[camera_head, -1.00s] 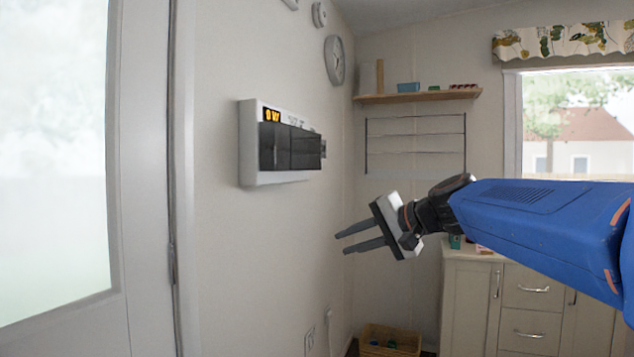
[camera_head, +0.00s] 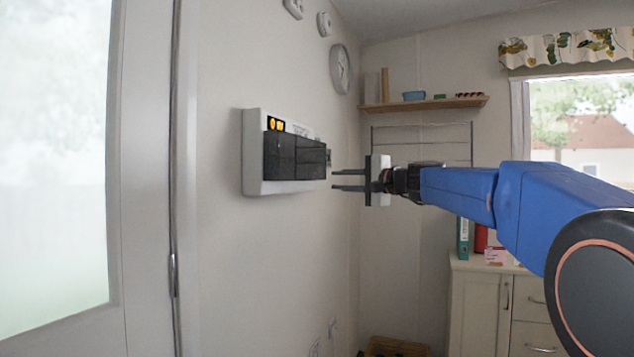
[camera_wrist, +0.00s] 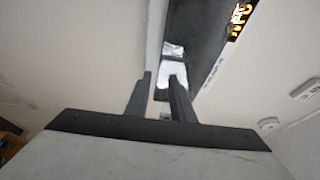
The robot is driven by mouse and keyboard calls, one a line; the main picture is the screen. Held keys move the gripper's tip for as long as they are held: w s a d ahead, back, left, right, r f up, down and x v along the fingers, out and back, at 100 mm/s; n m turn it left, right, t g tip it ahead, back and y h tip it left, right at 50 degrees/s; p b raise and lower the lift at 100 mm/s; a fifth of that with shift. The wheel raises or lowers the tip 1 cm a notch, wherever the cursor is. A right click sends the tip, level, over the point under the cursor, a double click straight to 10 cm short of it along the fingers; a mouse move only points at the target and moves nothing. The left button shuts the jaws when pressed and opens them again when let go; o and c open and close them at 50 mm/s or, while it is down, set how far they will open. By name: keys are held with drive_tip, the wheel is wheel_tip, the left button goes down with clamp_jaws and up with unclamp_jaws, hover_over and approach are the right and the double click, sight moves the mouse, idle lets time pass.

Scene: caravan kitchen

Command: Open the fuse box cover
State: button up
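The fuse box (camera_head: 253,153) is a white box on the wall left of centre in the head view. Its dark cover (camera_head: 296,156) is down over the front. A yellow-orange warning label sits above the cover. My gripper (camera_head: 334,180) is just right of the cover's right end, fingers pointing left at it. The two fingers are apart with nothing between them. In the wrist view my gripper (camera_wrist: 160,82) shows its fingers spread below the dark cover (camera_wrist: 196,35) and a shiny part (camera_wrist: 172,72) at its near end. I cannot tell whether a finger touches the box.
A door with a frosted pane (camera_head: 55,150) stands at the left. A wall shelf (camera_head: 425,103) and a wire rack (camera_head: 420,130) are behind my gripper. A cabinet (camera_head: 480,310) stands at the lower right. The wall below the fuse box is clear.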

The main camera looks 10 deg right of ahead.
sight(303, 159)
drive_tip(key=x, duration=1)
drive_tip(key=shift+s, duration=0.1)
clamp_jaws()
drive_tip(key=shift+f, duration=0.1)
idle(1.1)
